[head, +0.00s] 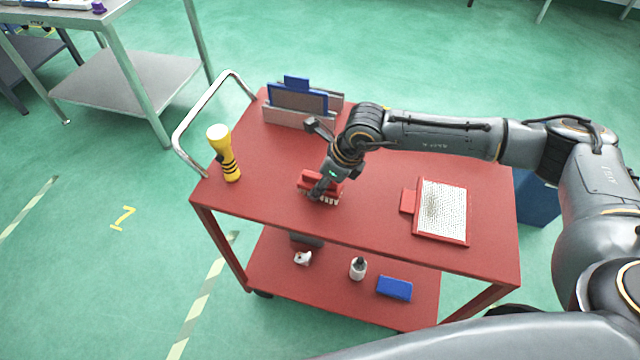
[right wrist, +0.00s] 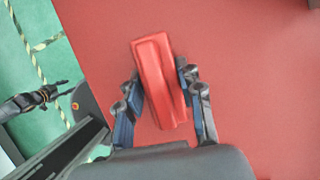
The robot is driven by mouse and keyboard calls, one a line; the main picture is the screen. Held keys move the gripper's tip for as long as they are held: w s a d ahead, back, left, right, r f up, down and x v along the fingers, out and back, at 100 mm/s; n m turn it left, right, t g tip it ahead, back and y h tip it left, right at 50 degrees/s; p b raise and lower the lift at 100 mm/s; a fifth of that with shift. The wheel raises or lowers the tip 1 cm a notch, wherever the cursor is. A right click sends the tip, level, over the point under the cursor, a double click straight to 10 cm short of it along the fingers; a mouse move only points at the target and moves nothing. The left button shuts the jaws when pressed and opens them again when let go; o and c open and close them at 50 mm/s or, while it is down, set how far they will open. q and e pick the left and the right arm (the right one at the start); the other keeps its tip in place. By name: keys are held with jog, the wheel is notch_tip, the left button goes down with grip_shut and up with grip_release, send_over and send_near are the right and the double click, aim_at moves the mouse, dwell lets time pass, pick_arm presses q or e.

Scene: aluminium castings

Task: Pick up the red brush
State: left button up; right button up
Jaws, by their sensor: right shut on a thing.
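The red brush (head: 327,181) is on top of the red cart (head: 262,211), with its pale bristles pointing down. In the right wrist view the brush (right wrist: 160,80) is a long red block lying between the two fingers. My right gripper (head: 317,193) comes down over the brush from above in the head view. In the right wrist view my right gripper (right wrist: 160,95) is shut on the brush, one finger at each side. I cannot tell whether the bristles touch the cart top.
A yellow and black flashlight (head: 229,160) stands at the left of the cart top. A grey and blue holder (head: 297,103) stands at the back. A red-framed bristle board (head: 441,211) lies to the right.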

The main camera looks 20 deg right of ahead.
aim_at(318, 177)
jog(key=shift+r, duration=0.6)
notch_tip(318, 177, up, 2)
jog(key=shift+s+r+b, duration=0.1)
jog(key=shift+r+b, duration=0.05)
jog(key=shift+b, duration=0.15)
jog(key=s+r+b, duration=0.1)
jog(key=s+r, duration=0.3)
jog(key=s, duration=0.3)
jog(key=s+d+r+b, duration=0.1)
jog(key=s+r+b, duration=0.1)
jog(key=s+r, duration=0.3)
jog(key=shift+s+r, duration=0.25)
jog(key=shift+s, duration=0.65)
jog(key=shift+d, duration=0.1)
